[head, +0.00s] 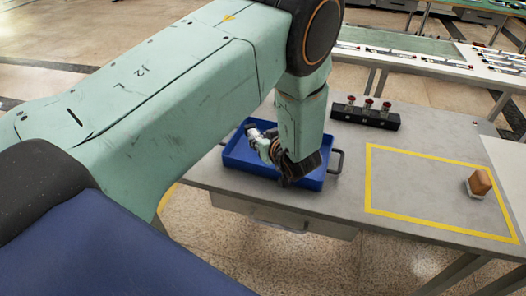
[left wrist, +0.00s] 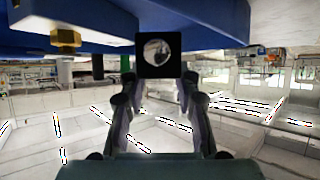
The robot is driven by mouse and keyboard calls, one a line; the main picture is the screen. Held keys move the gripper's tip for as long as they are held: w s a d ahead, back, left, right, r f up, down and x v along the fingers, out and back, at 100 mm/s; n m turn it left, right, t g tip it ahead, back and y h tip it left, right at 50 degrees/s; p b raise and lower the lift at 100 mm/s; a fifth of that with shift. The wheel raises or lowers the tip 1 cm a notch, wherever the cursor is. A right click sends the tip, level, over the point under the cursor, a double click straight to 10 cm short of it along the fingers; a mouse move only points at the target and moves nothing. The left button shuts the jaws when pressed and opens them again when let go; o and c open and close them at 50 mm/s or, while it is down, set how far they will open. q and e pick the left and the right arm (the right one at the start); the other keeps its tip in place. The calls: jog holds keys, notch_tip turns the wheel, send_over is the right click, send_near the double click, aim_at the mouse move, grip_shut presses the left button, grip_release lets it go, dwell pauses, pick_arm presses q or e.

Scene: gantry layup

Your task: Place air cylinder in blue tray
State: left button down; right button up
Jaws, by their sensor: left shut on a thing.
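The blue tray (head: 246,166) sits on the grey table in the head view, with a dark handle at its right end. My left gripper (head: 268,150) is over the tray, and my forearm hides much of the tray's inside. It is shut on the air cylinder (head: 252,131), whose pale end shows at the tray's far left part. I cannot tell whether the cylinder touches the tray floor. In the left wrist view, the cylinder's square black end with a round silver face (left wrist: 157,53) shows between the fingertips (left wrist: 158,88). My right gripper is not in view.
A black block with red knobs (head: 366,113) stands behind the tray. A yellow-outlined area (head: 420,190) lies to the right, mostly clear, with a small brown-topped object (head: 479,183) at its right side.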

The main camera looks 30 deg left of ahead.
pick_arm(q)
jog(key=shift+w+f, duration=0.2)
jog(key=shift+f, duration=0.25)
jog(key=shift+d+f, duration=0.1)
jog(key=shift+f, duration=0.15)
jog(key=shift+s+d+f, duration=0.1)
jog(key=shift+s+f, duration=0.05)
jog(key=shift+f, duration=0.3)
jog(key=shift+s+d+f, duration=0.1)
jog(key=shift+s+f, duration=0.05)
jog(key=shift+f, duration=0.25)
jog(key=shift+a+f, duration=0.1)
jog(key=shift+f, duration=0.25)
jog(key=shift+w+a+f, duration=0.2)
jog(key=shift+f, duration=0.1)
jog(key=c, duration=1.2)
grip_release()
jog(key=shift+o, duration=1.1)
jog(key=shift+s+d+r, duration=0.15)
jog(key=shift+s, duration=0.05)
jog(key=shift+w, duration=0.1)
jog(key=shift+d+r, duration=0.1)
jog(key=shift+d, duration=0.15)
jog(key=p+v, duration=1.1)
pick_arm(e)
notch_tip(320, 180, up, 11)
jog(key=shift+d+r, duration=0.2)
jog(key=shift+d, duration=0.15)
